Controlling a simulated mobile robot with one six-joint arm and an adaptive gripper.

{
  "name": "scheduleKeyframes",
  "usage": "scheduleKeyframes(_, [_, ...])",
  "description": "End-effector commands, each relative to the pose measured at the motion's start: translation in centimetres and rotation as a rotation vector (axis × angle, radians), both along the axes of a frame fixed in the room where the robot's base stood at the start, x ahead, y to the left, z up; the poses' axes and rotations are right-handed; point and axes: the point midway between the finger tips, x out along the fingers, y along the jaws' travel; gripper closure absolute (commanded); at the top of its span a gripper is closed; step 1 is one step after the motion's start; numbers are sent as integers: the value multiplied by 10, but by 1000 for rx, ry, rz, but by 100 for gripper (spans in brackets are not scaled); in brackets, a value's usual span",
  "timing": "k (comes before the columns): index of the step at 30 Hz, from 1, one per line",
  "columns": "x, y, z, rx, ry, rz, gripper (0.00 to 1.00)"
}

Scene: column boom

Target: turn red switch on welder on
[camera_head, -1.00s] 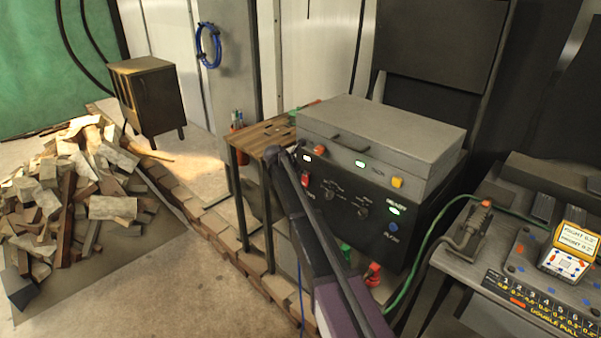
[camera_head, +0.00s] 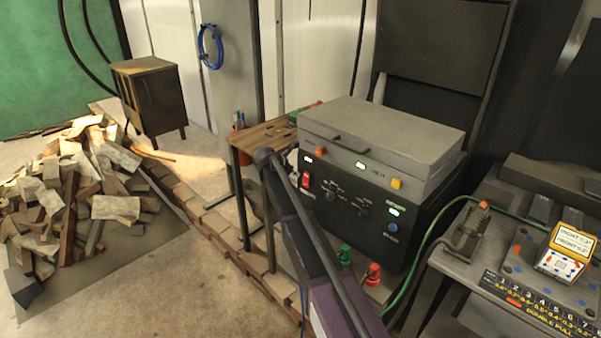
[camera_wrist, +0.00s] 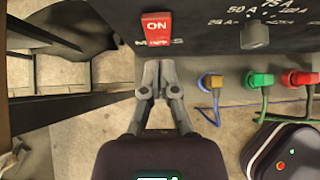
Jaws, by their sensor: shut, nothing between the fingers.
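The welder (camera_head: 340,205) is a black box with a grey case on top, standing on a bench. Its red switch (camera_head: 306,180) is at the left of the front panel. In the wrist view the red switch (camera_wrist: 157,27) reads ON and sits just beyond my fingertips, slightly left of their line. My gripper (camera_wrist: 159,66) is shut and empty, its fingertips pointing at the panel below the switch, with a small gap visible. In the head view my arm crosses in front of the panel's left side, and its fingers are hard to make out.
A wooden table (camera_head: 262,135) stands left of the welder. A cluttered bench (camera_head: 480,240) is at right. A wood pile (camera_head: 80,200) lies far left.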

Motion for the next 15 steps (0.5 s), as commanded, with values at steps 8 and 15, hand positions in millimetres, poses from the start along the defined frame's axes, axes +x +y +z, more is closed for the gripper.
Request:
scheduleKeyframes(8, [-11,14,28,0,0,1,100])
scheduleKeyframes(15, [-20,23,48,1,1,0,100])
